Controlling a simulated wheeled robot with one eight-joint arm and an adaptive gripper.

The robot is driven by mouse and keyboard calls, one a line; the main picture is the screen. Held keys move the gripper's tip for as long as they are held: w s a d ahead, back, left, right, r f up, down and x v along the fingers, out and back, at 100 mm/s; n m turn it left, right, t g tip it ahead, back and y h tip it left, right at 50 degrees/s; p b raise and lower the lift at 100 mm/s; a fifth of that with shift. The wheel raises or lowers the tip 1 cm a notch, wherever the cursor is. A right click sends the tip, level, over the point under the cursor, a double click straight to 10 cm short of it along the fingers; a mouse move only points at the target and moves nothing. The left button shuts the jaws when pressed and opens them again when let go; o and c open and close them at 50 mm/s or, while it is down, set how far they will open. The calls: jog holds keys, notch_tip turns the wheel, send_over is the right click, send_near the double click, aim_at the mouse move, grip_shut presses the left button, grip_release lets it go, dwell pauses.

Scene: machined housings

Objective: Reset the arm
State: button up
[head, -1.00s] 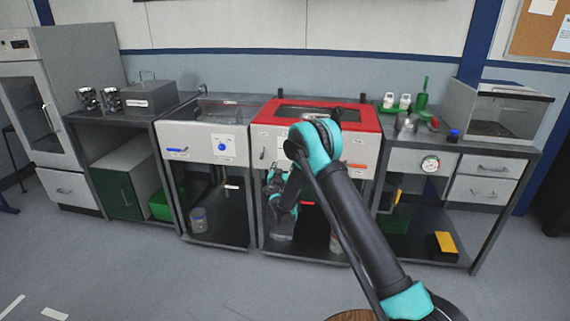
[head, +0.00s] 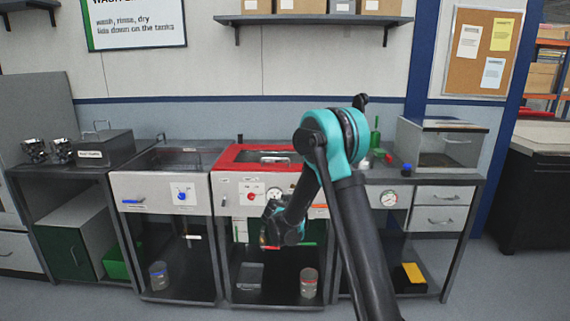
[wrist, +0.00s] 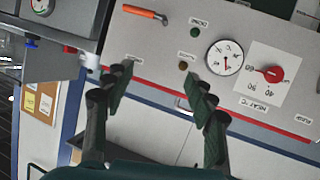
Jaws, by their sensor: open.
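My arm rises from the lower right in the head view, bends at a teal elbow, and drops to my gripper (head: 270,242) in front of the red-topped tank unit (head: 225,188). In the head view my gripper is small and partly dark. In the wrist view my gripper (wrist: 157,84) has its two dark fingers spread apart with nothing between them. Beyond the fingers is the unit's tilted front panel, with a round gauge (wrist: 225,57), a red knob (wrist: 276,74) and an orange handle (wrist: 145,13).
A blue-knobbed tank unit (head: 152,190) stands to the left. Metal housings (head: 36,150) and a grey lidded box (head: 104,147) are on the far-left bench. A clear-sided case (head: 437,142) stands on the right bench. Jars (head: 309,283) sit on low shelves. Floor shows at far left.

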jog(key=s+d+g, duration=0.3)
jog(key=s+d, duration=0.5)
jog(key=s, duration=0.3)
jog(key=s+d+g, duration=0.3)
jog(key=s+d, duration=0.5)
jog(key=s, duration=0.3)
jog(key=s+f+n+g+y, duration=0.1)
jog(key=s+f+y, duration=0.1)
jog(key=s, duration=1)
jog(key=s+f+n+g+y, duration=0.1)
jog(key=s+f+g+y, duration=0.1)
jog(key=s, duration=0.9)
jog(key=shift+s+a+f+y, duration=0.3)
jog(key=shift+s+a+f, duration=0.15)
jog(key=shift+f, duration=0.3)
